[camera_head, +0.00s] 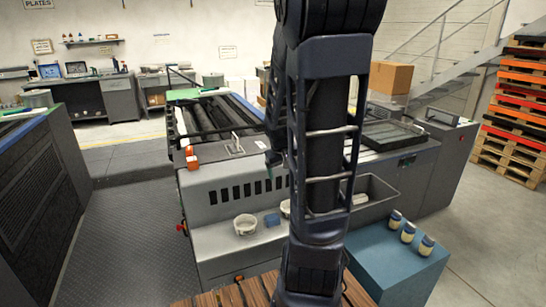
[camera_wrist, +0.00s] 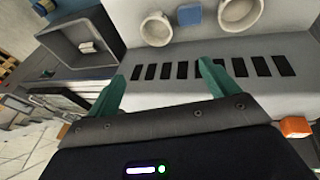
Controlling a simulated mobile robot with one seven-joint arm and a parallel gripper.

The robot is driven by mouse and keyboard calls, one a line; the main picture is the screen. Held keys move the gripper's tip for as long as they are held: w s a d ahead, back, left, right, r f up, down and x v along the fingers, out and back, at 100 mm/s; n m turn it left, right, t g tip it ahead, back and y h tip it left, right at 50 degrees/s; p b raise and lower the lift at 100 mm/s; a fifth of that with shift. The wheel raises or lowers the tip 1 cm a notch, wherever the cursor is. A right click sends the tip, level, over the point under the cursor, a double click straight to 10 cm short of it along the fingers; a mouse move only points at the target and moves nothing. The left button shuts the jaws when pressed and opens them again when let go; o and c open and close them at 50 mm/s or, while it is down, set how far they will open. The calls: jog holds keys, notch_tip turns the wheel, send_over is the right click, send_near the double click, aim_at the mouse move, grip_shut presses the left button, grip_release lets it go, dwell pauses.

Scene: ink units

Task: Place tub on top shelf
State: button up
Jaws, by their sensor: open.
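Two white round tubs stand on the pale ledge at the front of the grey machine. The left tub (camera_head: 245,224) shows clearly, and the other tub (camera_head: 285,208) is partly hidden behind my arm. In the wrist view the tubs (camera_wrist: 156,28) and (camera_wrist: 240,12) stand at the top, beyond my fingertips. My gripper (camera_wrist: 162,76) is open, its teal fingers apart with nothing between them, over the slotted machine front. In the head view my arm covers most of it. A wall shelf (camera_head: 95,42) with small bottles is at the back left; I cannot tell whether it is the top shelf.
A blue block (camera_head: 272,220) lies between the tubs. A grey bin (camera_head: 372,196) with something pale inside is to their right. Several jars (camera_head: 409,232) stand on a blue box (camera_head: 395,265). Stacked pallets (camera_head: 515,110) are at the right; open floor (camera_head: 125,220) is at the left.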

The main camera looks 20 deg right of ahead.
jog(key=s+a+r+t+y, duration=0.1)
jog(key=s+a+r+y, duration=0.1)
jog(key=s+a+r, duration=0.8)
jog(key=s+r, duration=0.3)
jog(key=s, duration=0.1)
jog(key=shift+a+r+y, duration=0.15)
jog(key=shift+r+y, duration=0.2)
jog(key=shift+y, duration=0.05)
